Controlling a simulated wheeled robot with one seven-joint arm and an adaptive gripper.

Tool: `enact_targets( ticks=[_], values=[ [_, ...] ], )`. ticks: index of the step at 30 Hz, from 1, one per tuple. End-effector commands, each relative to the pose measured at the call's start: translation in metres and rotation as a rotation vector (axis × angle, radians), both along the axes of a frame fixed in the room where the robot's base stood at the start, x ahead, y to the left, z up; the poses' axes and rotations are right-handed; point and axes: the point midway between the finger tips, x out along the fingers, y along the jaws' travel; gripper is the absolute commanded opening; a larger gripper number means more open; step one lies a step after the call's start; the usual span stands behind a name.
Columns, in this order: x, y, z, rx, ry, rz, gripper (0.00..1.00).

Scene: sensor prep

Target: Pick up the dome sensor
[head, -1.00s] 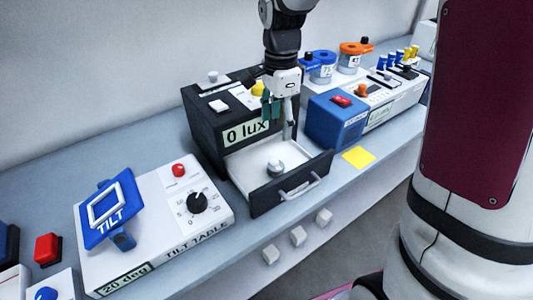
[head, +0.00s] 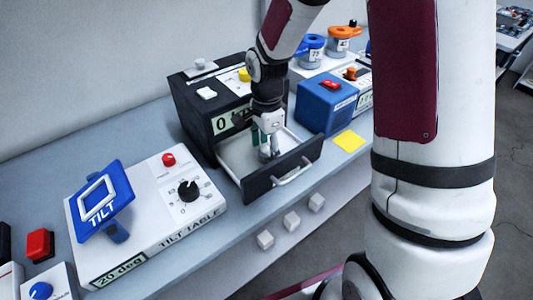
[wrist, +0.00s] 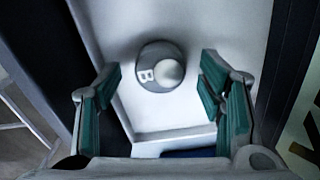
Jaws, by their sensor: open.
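The dome sensor (wrist: 160,66) is a grey round piece marked "B" with a pale dome on top. It sits on the white floor of the open drawer (wrist: 225,22), between and a little beyond my fingertips in the wrist view. My gripper (wrist: 158,75) is open, with a green-padded finger to either side and nothing between them held. In the head view my gripper (head: 265,155) reaches down into the drawer (head: 235,165) and hides the sensor.
The dark lux box (head: 195,110) stands behind the drawer. The drawer's dark front and handle (head: 295,172) face the bench edge. A tilt table (head: 150,215) is at left; a blue box (head: 325,105) and yellow note (head: 348,141) are at right.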

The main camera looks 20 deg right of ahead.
Motion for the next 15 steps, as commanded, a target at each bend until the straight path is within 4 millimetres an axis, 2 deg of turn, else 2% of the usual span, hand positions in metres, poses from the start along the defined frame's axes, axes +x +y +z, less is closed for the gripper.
enact_targets(
  ticks=[9, 15],
  values=[
    [0.0002, 0.0002, -0.0051, 0.0, -0.001, 0.0, 0.6],
    [0.0002, 0.0002, -0.005, 0.0, -0.001, 0.0, 0.15]
  ],
)
